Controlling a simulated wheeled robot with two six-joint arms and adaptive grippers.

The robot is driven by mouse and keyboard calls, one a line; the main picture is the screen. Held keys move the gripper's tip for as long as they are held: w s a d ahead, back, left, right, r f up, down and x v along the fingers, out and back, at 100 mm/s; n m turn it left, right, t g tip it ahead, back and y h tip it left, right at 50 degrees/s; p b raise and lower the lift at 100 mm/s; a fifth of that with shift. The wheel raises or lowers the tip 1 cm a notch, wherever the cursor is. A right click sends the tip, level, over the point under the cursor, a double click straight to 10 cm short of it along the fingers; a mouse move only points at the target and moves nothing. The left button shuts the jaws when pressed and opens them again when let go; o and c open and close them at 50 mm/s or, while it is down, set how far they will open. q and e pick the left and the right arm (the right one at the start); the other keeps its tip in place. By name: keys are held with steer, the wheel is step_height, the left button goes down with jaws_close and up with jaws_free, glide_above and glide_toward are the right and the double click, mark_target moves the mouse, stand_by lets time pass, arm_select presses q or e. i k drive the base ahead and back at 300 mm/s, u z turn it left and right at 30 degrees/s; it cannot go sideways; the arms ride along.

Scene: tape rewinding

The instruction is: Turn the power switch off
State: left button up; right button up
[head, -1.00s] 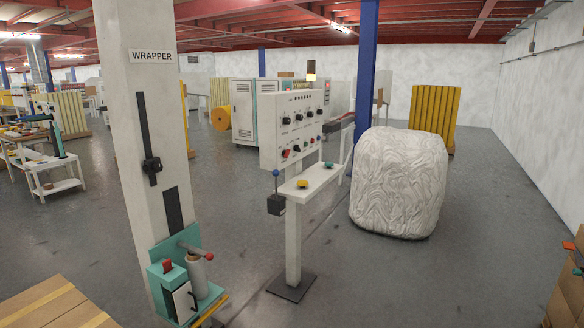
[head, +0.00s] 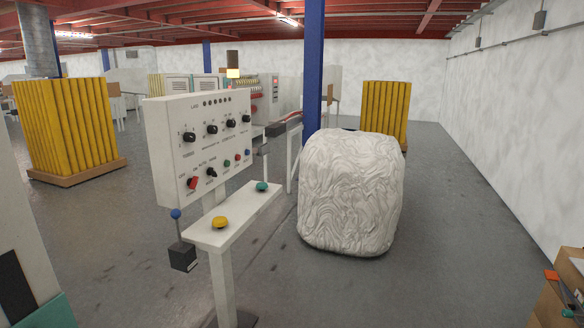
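A white control panel (head: 203,143) stands on a post left of the middle in the head view, its face turned to the right and toward me. A red switch (head: 193,183) sits at its lower left, under small lettering that seems to include OFF and ON. I take it for the power switch, but its position is too small to tell. Black knobs, small coloured buttons and a row of dark lamps share the panel. Neither of my grippers is in view.
A white shelf (head: 235,217) with a yellow button (head: 220,222) and a green button (head: 262,186) juts out below the panel. A blue-knobbed lever box (head: 183,256) hangs at its left. A wrapped bale (head: 351,192) stands to the right. Grey floor (head: 440,240) is clear further right.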

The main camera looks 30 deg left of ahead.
mark_target(192, 182)
steer(key=z, duration=0.2)
steer(key=i, duration=1.9)
steer(key=u, duration=0.3)
steer(key=i, duration=1.05)
steer(key=u, duration=1.7)
steer(key=i, duration=1)
steer(key=u, duration=0.9)
